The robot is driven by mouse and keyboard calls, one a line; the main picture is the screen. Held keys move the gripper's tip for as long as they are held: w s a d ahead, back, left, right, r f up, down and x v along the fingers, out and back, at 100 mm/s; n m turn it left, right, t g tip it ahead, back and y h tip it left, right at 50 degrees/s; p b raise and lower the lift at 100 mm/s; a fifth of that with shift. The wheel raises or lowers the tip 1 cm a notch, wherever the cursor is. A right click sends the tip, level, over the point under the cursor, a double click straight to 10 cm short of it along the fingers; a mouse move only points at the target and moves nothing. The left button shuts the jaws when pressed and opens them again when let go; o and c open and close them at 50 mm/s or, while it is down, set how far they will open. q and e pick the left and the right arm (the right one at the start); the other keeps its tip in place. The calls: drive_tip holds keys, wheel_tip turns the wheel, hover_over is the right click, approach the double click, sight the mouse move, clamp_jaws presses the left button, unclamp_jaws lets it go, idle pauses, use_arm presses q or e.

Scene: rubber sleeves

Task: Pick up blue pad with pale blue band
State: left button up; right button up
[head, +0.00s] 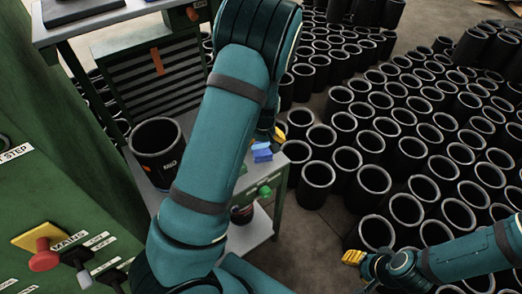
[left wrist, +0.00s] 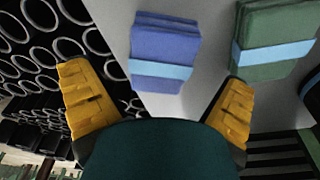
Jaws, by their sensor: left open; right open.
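The blue pad with the pale blue band (left wrist: 163,38) lies on a grey cart top, ahead of and between the spread yellow fingers of my left gripper (left wrist: 157,76) in the left wrist view. The fingers are open and hold nothing. In the head view, the blue pad (head: 262,153) shows as a small patch beside my left arm, just below the yellow fingertips of my left gripper (head: 280,132). My arm hides most of the cart top around it. My right gripper (head: 354,257), at the lower right, is open and empty.
A green pad with a pale blue band (left wrist: 276,42) lies right of the blue pad. A black sleeve (head: 157,150) stands on the cart left of my arm. Many black sleeves (head: 345,160) crowd the floor at right. A green panel with a red knob (head: 44,255) is at left.

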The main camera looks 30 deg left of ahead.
sight(261, 147)
use_arm(q)
drive_tip(key=f, duration=0.3)
drive_tip(key=f+b, duration=0.1)
drive_tip(key=shift+w+a+f, duration=0.15)
drive_tip(key=shift+w+a, duration=0.2)
drive_tip(key=shift+a, duration=0.05)
drive_tip(key=c, duration=1.3)
wheel_tip(261, 147, up, 10)
drive_tip(key=p, duration=0.2)
drive_tip(key=shift+p, duration=0.3)
drive_tip(key=o, duration=0.7)
drive_tip(key=c, duration=0.4)
drive_tip(key=shift+c, duration=0.2)
